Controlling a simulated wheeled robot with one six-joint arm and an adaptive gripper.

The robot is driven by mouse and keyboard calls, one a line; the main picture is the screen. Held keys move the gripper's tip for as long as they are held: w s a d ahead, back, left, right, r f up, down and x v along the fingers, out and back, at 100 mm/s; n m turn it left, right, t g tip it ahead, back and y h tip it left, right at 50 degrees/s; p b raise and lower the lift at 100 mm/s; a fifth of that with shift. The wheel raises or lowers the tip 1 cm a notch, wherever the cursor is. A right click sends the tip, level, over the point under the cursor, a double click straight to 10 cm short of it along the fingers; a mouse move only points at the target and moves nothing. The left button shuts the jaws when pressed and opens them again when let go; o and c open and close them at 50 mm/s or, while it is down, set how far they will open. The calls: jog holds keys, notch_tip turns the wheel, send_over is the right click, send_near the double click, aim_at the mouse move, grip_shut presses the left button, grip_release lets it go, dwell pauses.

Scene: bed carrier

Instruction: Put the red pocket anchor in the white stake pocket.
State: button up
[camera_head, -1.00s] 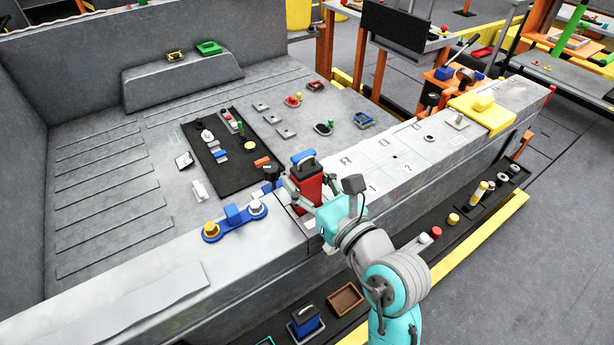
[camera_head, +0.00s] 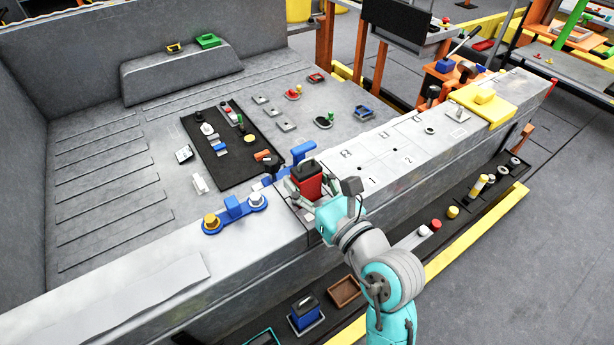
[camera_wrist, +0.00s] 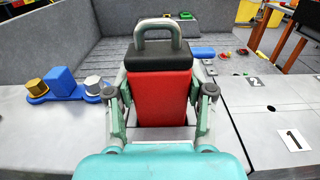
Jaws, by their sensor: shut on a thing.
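The red pocket anchor (camera_head: 309,186) has a red block body, a black cap and a grey loop handle, clearest in the wrist view (camera_wrist: 160,95). It stands about upright over the white stake pocket (camera_wrist: 160,133) in the rail top. Its lower end meets the pocket's opening; how deep it sits is hidden by the block and my wrist. My gripper (camera_head: 308,195) is shut on the red body, with one finger on each side in the wrist view (camera_wrist: 160,100).
A blue bracket with gold and white knobs (camera_head: 235,213) sits on the rail left of the pocket. Numbered plates (camera_head: 390,160) lie to the right, and a yellow saddle (camera_head: 484,109) sits farther along. A blue block (camera_head: 305,314) and a brown tray (camera_head: 345,292) are below.

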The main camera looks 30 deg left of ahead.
jog(key=shift+f, duration=0.2)
jog(key=o, duration=1.4)
jog(key=shift+o, duration=0.2)
jog(key=shift+d, duration=0.1)
jog(key=v, duration=1.2)
